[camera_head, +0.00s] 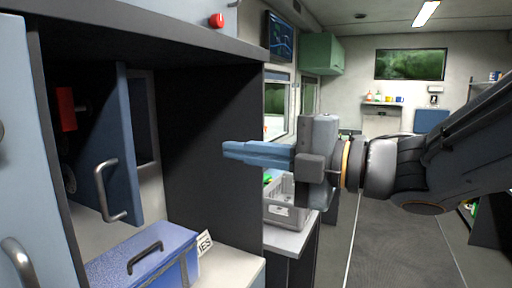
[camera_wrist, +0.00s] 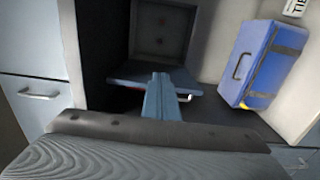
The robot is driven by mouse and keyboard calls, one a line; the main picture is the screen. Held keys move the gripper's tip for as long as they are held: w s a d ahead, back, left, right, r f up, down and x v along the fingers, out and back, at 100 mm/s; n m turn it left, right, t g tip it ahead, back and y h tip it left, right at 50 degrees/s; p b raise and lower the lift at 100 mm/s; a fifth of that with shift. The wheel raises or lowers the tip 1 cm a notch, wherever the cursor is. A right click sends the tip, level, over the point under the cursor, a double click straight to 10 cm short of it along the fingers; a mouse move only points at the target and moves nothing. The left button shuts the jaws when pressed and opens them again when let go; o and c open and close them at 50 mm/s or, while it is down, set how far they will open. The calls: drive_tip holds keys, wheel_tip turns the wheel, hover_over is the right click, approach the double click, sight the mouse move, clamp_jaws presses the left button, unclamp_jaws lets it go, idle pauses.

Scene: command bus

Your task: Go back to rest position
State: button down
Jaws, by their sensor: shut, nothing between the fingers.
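My gripper (camera_head: 226,150) reaches in from the right in the head view, level, with its blue fingers together and nothing between them. It is in front of the open dark cabinet, above the counter. In the wrist view the shut fingers (camera_wrist: 160,78) point toward the open door of a small compartment. That blue door (camera_head: 124,150) stands open in the head view, with a grey handle. I cannot tell how far the fingertips are from the door; they look apart from it in the head view.
A blue case (camera_head: 150,258) with a black handle sits on the counter below, beside a small sign (camera_head: 204,243). A grey crate (camera_head: 286,212) stands on a counter behind my gripper. A red part (camera_head: 66,108) shows inside the compartment. The aisle floor (camera_head: 400,250) is clear.

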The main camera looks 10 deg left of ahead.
drive_tip(key=w+d+f+m+t+h+b, duration=0.1)
drive_tip(key=w+d+f+m+t+h, duration=0.5)
drive_tip(key=w+m, duration=0.4)
drive_tip(key=w+d+f+m+h+b, duration=0.1)
drive_tip(key=w+d+f+m+h, duration=0.25)
drive_tip(key=d+f, duration=0.3)
drive_tip(key=w+d+f+m+h, duration=0.3)
drive_tip(key=d+f+m, duration=0.2)
drive_tip(key=d+f, duration=0.15)
drive_tip(key=s+d+f+m+g+h+b, duration=0.1)
drive_tip(key=s+d+f+m+g+h, duration=0.1)
drive_tip(key=d+f+m, duration=0.35)
drive_tip(key=s+d+f+m+g+h+b, duration=0.1)
drive_tip(key=s+d+f+m+g+h, duration=0.15)
drive_tip(key=f, duration=0.55)
drive_tip(key=s+d+f+m+g, duration=0.2)
drive_tip(key=s+f+m+g, duration=0.3)
drive_tip(key=s, duration=0.5)
drive_tip(key=shift+s+f+m, duration=0.25)
drive_tip(key=shift+f+m, duration=0.3)
drive_tip(key=shift+f, duration=0.4)
